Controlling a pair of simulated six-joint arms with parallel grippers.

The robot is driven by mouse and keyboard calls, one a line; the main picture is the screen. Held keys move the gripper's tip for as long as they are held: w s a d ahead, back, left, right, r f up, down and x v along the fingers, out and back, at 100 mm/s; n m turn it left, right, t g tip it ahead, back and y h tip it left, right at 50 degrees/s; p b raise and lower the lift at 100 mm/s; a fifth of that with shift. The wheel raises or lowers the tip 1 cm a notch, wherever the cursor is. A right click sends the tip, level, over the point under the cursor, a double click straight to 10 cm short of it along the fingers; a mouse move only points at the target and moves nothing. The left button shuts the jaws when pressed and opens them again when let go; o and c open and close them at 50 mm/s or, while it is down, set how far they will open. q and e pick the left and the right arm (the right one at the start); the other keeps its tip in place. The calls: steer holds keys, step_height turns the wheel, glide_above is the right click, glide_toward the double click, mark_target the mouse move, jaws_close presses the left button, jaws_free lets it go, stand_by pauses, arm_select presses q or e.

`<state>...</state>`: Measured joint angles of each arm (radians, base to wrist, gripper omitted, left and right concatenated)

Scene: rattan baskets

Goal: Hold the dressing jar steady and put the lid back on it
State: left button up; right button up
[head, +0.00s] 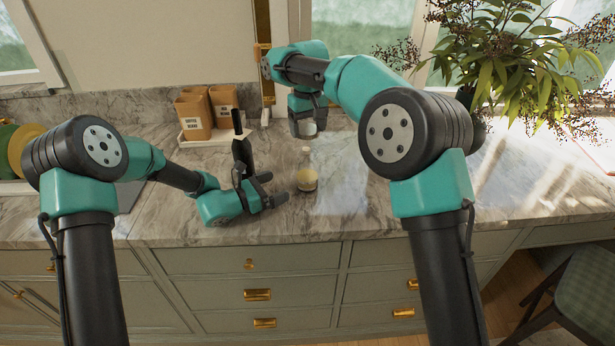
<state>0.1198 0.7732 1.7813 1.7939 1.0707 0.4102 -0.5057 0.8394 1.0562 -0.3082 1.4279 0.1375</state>
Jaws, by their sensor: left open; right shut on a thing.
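The dressing jar (306,184) is small, with pale yellow contents, and stands upright on the marble counter. My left gripper (277,188) is low over the counter, just left of the jar. Its fingers are open toward the jar, with a small gap visible between them and it. My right gripper (308,130) is above and behind the jar, pointing down. It is shut on a small whitish thing that looks like the lid (309,128), partly hidden by the fingers. The lid is apart from the jar.
Brown canisters (193,110) sit on a white tray (205,140) at the back. A small pale spot (306,150) shows behind the jar. A leafy plant (500,60) is at right. The counter right of the jar is clear.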

mark_target(306, 174)
arm_select(q)
steer(key=x, duration=1.1)
steer(key=shift+d, duration=0.2)
steer(key=c, duration=1.3)
arm_select(e)
steer(key=shift+f, duration=2.5)
steer(key=shift+f, duration=0.1)
steer(key=shift+f, duration=0.8)
steer(key=shift+f, duration=0.55)
